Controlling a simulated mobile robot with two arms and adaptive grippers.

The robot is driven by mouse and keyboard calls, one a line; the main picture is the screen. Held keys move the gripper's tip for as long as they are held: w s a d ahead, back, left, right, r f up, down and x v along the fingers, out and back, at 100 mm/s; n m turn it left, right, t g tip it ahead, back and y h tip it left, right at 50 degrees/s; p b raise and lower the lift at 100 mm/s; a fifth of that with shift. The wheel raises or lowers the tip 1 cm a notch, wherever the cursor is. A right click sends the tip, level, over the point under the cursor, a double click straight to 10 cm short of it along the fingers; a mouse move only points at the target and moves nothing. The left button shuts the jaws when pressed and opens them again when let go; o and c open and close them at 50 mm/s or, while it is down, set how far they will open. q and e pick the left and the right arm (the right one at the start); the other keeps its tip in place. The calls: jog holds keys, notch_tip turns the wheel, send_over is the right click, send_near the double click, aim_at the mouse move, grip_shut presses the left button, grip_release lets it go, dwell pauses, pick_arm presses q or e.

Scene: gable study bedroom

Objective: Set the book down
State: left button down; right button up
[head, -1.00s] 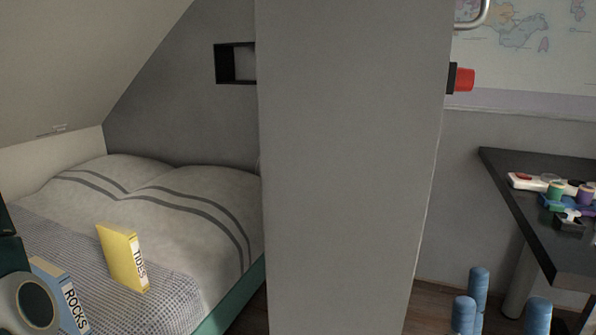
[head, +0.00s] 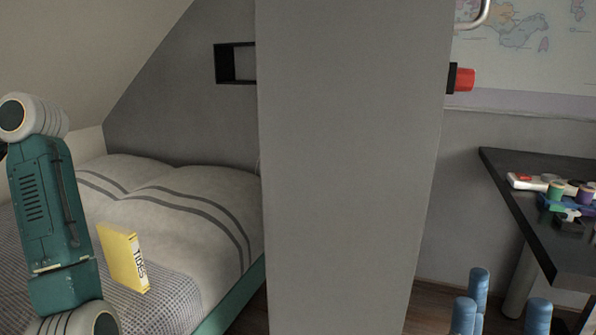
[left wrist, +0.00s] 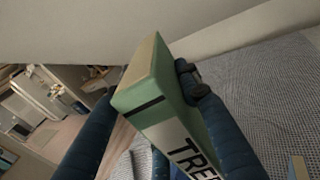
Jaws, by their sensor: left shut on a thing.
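A green book (left wrist: 152,82) with a pale spine lettered "TREE…" is held tilted between the blue fingers of my left gripper (left wrist: 150,88), in the left wrist view. The rest of its title is cut off. In the head view my left arm covers the left side, and neither the left gripper nor the green book shows there. The bed (head: 170,205) has a grey patterned blanket, which also shows below the book in the left wrist view (left wrist: 265,90). My right gripper (head: 502,305) is at the bottom right of the head view, its blue fingers apart with nothing seen between them.
A yellow book (head: 122,260) lettered "TIDES" stands upright on the blanket. A corner of another object (left wrist: 298,168) shows at the wrist view's bottom right. A grey wall block (head: 350,170) separates the bed from a dark desk (head: 530,210) with small coloured items.

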pick_arm(q)
jog(key=w+d+f+m+t+h, duration=0.3)
jog(key=d+f+m+t, duration=0.15)
jog(key=d+f, duration=0.55)
jog(key=w+d+f+m+t+h, duration=0.35)
jog(key=d+f+t, duration=0.25)
jog(key=d+f, duration=0.4)
jog(key=w+d+f+m+t+h, duration=0.3)
jog(key=d+f+m+t, duration=0.25)
jog(key=d+f, duration=0.4)
jog(key=s+d+f+m+t+h, duration=0.1)
jog(key=s+d+f+m+h, duration=0.3)
jog(key=s+d+f+h, duration=0.6)
jog(key=s+d+f+m+t+h, duration=0.1)
jog(key=s+d+f+m+h, duration=0.3)
jog(key=s+d+f, duration=0.75)
jog(key=w+d+r+n+y, duration=0.3)
jog(key=w+d+r+y, duration=0.2)
jog(key=r, duration=0.5)
jog(key=shift+w+d+t, duration=0.3)
jog(key=shift+w+d, duration=0.25)
jog(key=shift+w, duration=0.45)
jog(key=shift+d+y, duration=0.15)
jog(key=shift+y, duration=0.1)
